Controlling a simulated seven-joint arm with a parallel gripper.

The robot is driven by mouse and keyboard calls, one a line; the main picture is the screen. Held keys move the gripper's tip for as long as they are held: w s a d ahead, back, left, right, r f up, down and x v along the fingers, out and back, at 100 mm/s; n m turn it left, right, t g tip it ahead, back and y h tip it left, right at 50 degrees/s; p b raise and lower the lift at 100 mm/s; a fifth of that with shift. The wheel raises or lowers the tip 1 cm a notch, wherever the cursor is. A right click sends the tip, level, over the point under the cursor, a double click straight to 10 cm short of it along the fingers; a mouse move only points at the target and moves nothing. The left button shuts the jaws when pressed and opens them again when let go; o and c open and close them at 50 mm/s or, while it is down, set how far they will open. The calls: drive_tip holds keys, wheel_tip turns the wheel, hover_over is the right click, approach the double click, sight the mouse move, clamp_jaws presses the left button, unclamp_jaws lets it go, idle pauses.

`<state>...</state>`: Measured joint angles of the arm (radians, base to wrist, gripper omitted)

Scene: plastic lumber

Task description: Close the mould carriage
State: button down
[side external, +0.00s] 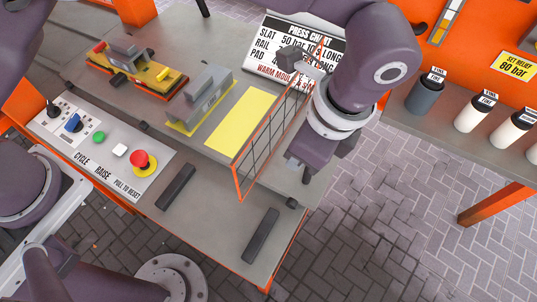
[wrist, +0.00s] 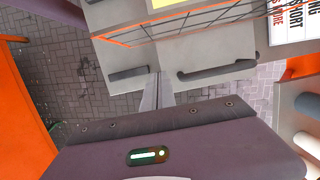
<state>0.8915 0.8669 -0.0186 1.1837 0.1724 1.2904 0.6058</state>
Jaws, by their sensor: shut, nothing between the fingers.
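The grey carriage plate (side external: 208,150), which I take to be the mould carriage, carries a grey block on a yellow base (side external: 206,98) and a flat yellow panel (side external: 242,118). A wire-mesh guard with an orange frame (side external: 238,181) stands at its right side. In the wrist view a dark bar handle (wrist: 215,69) lies along the near grey surface. My gripper (wrist: 157,90) is shut and empty, its fingers close to the bench edge between that handle and a shorter dark bar (wrist: 128,73). I cannot tell whether it touches anything. In the side view the fingertips are unclear behind my arm.
A control panel (side external: 112,152) with a red stop button (side external: 143,160) is at the left. An orange-yellow machine part (side external: 140,74) stands at the back, and a press chart (side external: 272,45) behind. A side shelf (side external: 420,128) holds several bottles. Paved floor lies open right of the bench.

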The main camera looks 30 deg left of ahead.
drive_tip(key=x, duration=0.6)
drive_tip(key=a, duration=0.3)
drive_tip(key=shift+a+r, duration=0.15)
drive_tip(key=shift+a, duration=0.3)
drive_tip(key=shift+a, duration=0.1)
drive_tip(key=a, duration=6.6)
